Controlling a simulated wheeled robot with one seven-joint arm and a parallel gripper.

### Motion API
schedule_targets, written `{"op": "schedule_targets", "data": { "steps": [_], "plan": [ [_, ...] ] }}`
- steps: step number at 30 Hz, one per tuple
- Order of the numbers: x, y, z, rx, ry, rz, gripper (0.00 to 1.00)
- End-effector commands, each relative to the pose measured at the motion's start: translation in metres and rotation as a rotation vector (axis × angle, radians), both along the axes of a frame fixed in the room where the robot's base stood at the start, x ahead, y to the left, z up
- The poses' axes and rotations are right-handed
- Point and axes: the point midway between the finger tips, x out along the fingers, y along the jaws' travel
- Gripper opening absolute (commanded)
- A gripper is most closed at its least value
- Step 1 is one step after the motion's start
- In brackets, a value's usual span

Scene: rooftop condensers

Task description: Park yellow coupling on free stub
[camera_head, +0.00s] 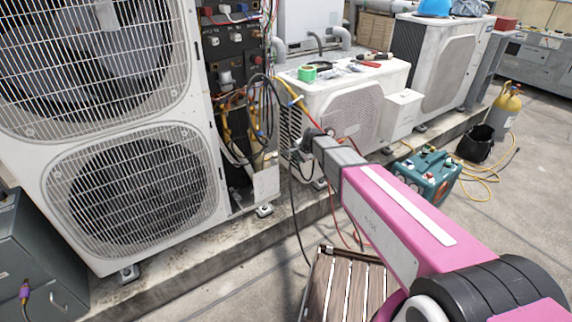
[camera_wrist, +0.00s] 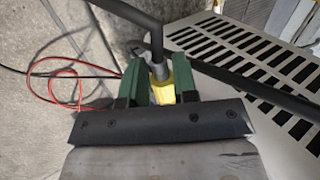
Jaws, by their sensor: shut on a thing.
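In the wrist view, the yellow coupling (camera_wrist: 161,92) sits between the two green fingers of my gripper (camera_wrist: 162,88), which is shut on it. A grey metal fitting shows at its far end, and a black hose (camera_wrist: 154,30) rises from there. In the head view, my gripper (camera_head: 311,135) is beside the left end of the low white condenser (camera_head: 352,108), in front of the open tall unit. The coupling cannot be made out there. I cannot pick out the free stub in either view.
The tall condenser's open bay (camera_head: 235,85) holds loose wires and hoses. A slatted wooden piece (camera_head: 345,285) lies below my arm. In the wrist view, a slotted panel (camera_wrist: 245,50) and red cable (camera_wrist: 55,88) flank my gripper.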

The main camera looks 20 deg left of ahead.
Motion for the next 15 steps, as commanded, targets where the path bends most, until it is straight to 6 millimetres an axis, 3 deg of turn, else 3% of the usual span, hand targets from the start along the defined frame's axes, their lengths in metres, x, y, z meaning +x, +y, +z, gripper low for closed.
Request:
{"op": "schedule_targets", "data": {
  "steps": [1, 6, 15],
  "plan": [
    [-0.002, 0.018, -0.012, 0.002, -0.002, -0.012, 0.0],
    [-0.01, 0.049, -0.034, 0.011, -0.009, -0.051, 0.0],
    [-0.008, 0.053, -0.04, 0.013, -0.011, -0.066, 0.0]
  ]
}}
